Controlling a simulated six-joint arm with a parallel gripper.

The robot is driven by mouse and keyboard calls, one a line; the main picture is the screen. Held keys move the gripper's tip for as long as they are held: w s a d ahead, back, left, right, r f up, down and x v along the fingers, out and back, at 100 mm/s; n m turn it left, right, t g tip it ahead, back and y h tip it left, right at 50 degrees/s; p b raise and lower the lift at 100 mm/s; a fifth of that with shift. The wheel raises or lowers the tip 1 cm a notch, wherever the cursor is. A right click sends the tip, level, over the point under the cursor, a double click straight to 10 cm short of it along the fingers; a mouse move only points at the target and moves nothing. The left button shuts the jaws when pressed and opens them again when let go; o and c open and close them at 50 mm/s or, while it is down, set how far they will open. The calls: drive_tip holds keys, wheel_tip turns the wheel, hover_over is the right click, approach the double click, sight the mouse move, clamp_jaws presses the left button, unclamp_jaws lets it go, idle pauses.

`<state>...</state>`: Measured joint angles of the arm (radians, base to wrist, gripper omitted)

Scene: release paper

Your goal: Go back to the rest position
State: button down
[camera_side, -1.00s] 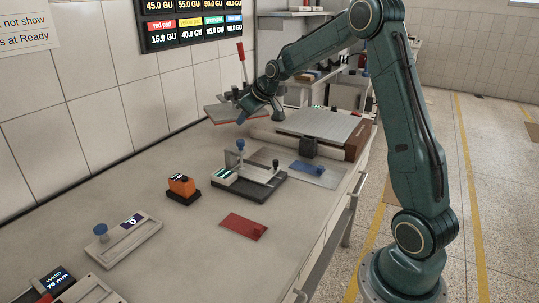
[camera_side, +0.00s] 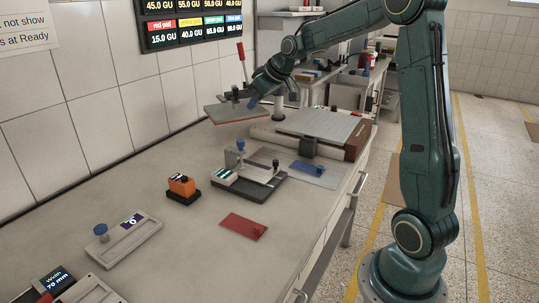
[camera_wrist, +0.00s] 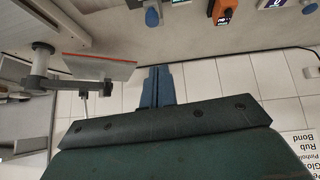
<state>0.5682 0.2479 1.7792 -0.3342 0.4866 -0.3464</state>
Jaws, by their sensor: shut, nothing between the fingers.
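My gripper (camera_side: 253,102) is in the air above the far part of the bench, close to the tilted board on a post. In the wrist view its blue fingers (camera_wrist: 157,88) are together with nothing between them. The arm reaches in from the right with its elbow raised high.
The tilted grey board (camera_side: 222,115) with a red edge stands near my gripper; it also shows in the wrist view (camera_wrist: 125,70). A ribbed platform (camera_side: 325,125), a grey fixture with knobs (camera_side: 262,185), an orange device (camera_side: 182,184) and a red plate (camera_side: 238,227) are on the bench. The tiled wall is behind.

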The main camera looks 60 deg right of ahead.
drive_tip(key=s+a+r+g, duration=0.1)
drive_tip(key=s+a+r, duration=0.1)
drive_tip(key=s+a, duration=0.55)
drive_tip(key=s+a+r, duration=0.3)
drive_tip(key=s+a, duration=0.3)
drive_tip(key=a, duration=0.2)
drive_tip(key=s+a+f, duration=0.2)
drive_tip(key=s+a, duration=0.1)
drive_tip(key=s, duration=0.5)
drive_tip(key=s+a+f+g, duration=0.1)
drive_tip(key=s+a+f, duration=0.1)
drive_tip(key=s, duration=0.6)
drive_tip(key=shift+s+a+f+y, duration=0.3)
drive_tip(key=shift+a, duration=0.1)
